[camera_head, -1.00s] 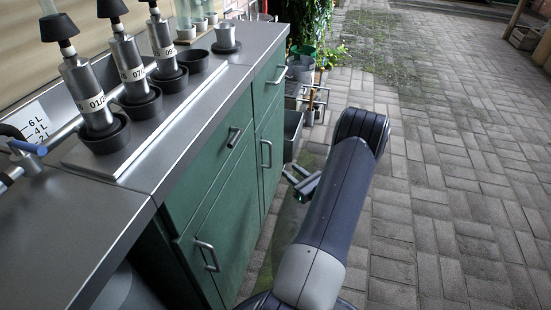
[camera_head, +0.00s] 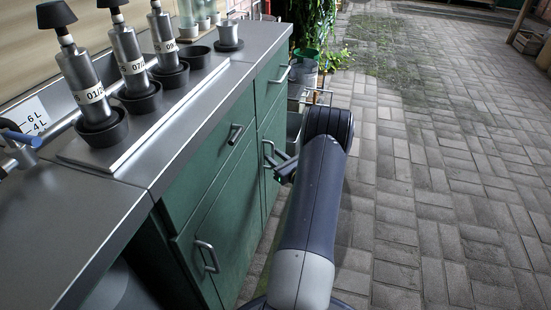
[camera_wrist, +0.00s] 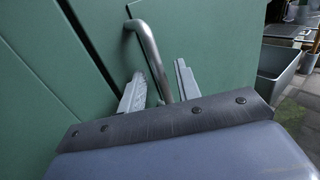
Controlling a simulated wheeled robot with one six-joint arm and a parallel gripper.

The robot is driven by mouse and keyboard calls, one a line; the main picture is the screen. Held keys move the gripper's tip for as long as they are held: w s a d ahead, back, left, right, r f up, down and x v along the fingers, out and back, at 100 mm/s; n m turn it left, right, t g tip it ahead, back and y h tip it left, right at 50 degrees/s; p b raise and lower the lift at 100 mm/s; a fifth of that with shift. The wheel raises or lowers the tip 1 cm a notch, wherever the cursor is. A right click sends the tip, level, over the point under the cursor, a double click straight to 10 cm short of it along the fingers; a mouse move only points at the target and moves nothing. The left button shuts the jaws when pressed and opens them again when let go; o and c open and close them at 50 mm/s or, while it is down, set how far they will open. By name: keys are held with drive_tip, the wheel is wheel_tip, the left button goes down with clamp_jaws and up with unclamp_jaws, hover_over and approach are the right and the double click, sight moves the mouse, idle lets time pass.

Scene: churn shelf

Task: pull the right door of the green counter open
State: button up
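The green counter (camera_head: 185,190) has a steel top and runs along the left in the head view. Its right door (camera_head: 270,170) is shut and carries a vertical bar handle (camera_head: 267,153). In the wrist view the handle (camera_wrist: 152,55) runs down between the two fingers of my gripper (camera_wrist: 152,90). The fingers are apart, one on each side of the bar, and I see a gap on both sides. In the head view my gripper (camera_head: 283,168) is at the handle's lower part, partly hidden by my arm. The left door (camera_head: 225,240) with its own handle (camera_head: 207,256) is shut.
Drawers with handles (camera_head: 236,134) sit above the doors. Steel cylinders (camera_head: 85,85) stand in black cups on the counter top. Grey bins (camera_wrist: 278,66) and plants (camera_head: 312,25) stand beyond the counter's far end. The brick paving (camera_head: 430,170) to the right is clear.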

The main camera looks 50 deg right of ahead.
drive_tip(key=shift+c, duration=0.5)
clamp_jaws()
